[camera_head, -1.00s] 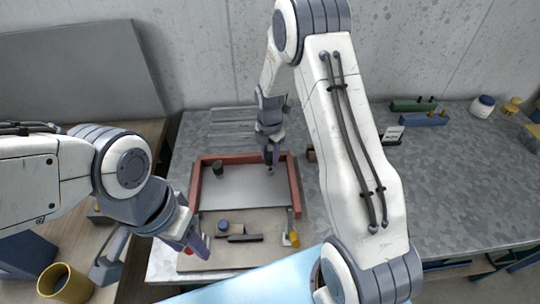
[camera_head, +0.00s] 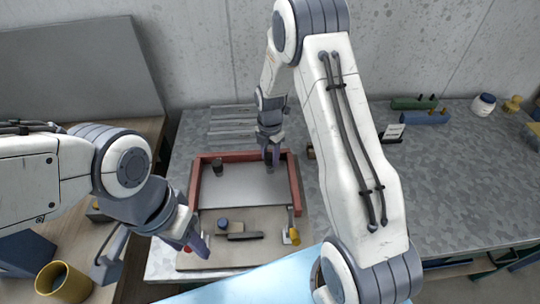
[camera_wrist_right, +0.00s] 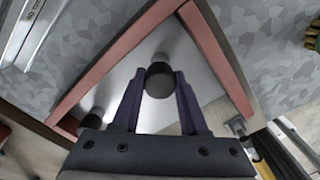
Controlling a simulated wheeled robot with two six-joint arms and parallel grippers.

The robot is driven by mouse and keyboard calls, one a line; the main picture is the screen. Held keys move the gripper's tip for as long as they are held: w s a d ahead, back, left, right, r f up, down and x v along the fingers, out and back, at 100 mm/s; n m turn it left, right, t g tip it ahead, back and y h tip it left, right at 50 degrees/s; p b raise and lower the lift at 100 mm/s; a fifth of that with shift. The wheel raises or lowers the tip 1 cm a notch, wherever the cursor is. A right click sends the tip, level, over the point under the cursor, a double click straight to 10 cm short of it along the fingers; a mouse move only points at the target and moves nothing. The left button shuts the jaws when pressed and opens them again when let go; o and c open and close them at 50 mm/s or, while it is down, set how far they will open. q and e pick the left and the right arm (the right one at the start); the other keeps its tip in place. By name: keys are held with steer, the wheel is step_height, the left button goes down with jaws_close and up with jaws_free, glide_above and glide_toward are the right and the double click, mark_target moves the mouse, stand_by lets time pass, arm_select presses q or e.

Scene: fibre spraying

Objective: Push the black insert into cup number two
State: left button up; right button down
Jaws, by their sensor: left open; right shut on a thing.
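My right gripper (camera_head: 270,161) is shut on a small round black piece (camera_wrist_right: 160,80), which looks like the black insert, over the red-framed tray. In the right wrist view the two purple fingers (camera_wrist_right: 158,100) press on its sides. A grey round shape (camera_wrist_right: 158,58) shows just beyond it; whether the piece is inside a cup or above it, I cannot tell. A dark cylinder, maybe a cup (camera_head: 217,166), stands at the tray's back left, and it also shows in the wrist view (camera_wrist_right: 93,122). No cup numbers are readable. My left gripper (camera_head: 198,243) is open at the front left.
The red-framed tray (camera_head: 296,185) has a pale floor and a board (camera_head: 268,219) before it. On the board are a blue-topped piece (camera_head: 223,224), a black bar (camera_head: 245,236) and a yellow-handled tool (camera_head: 293,234). A red object (camera_head: 187,248) lies beside my left gripper.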

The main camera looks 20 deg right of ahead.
mark_target(270, 155)
steer(key=shift+f+b, duration=0.65)
steer(key=shift+f, duration=0.35)
steer(key=shift+c, duration=1.8)
jaws_free()
steer(key=shift+r, duration=0.15)
steer(key=shift+r, duration=0.35)
step_height(270, 155, up, 10)
steer(key=shift+f+b, duration=0.2)
steer(key=shift+b, duration=0.95)
